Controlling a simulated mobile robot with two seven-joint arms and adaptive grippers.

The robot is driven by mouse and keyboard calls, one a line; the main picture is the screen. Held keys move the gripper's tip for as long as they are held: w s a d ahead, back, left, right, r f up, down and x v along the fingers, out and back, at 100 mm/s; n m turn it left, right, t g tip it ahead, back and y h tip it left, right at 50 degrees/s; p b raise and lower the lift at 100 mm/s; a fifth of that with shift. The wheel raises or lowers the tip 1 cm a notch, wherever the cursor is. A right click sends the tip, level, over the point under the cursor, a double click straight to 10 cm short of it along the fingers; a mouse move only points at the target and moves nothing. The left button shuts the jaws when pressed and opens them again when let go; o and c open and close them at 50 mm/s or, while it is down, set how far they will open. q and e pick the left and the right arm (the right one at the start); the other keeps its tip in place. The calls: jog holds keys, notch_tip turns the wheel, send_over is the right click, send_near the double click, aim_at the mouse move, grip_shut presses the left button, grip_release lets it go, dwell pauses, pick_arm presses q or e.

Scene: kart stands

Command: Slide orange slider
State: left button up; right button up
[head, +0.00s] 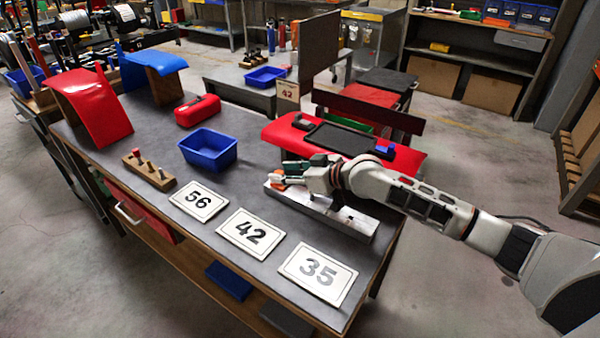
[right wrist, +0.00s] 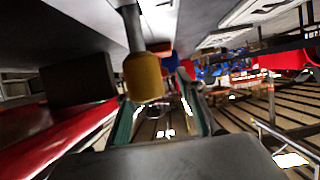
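A pale metal rail (head: 322,213) lies near the right edge of the grey workbench. A small orange piece, which looks like the orange slider (head: 278,180), sits at its far left end. My right gripper (head: 298,172) reaches in from the right above the rail, with its fingertips close to the orange piece; contact cannot be told. In the right wrist view its green-padded fingers (right wrist: 160,115) stand apart with nothing clearly between them. A yellow-brown cylinder on a grey rod (right wrist: 143,76) shows near the left finger. My left gripper is not in view.
Number cards 56 (head: 198,201), 42 (head: 251,234) and 35 (head: 318,273) lie along the bench's near side. A blue bin (head: 208,149), a wooden peg block (head: 149,171) and a red case (head: 197,110) stand further left. A red panel with a black tray (head: 345,139) is beyond the rail.

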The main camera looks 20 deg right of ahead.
jog(key=v, duration=1)
jog(key=shift+s+d+r, duration=0.15)
jog(key=shift+s+r, duration=0.05)
jog(key=shift+s, duration=0.1)
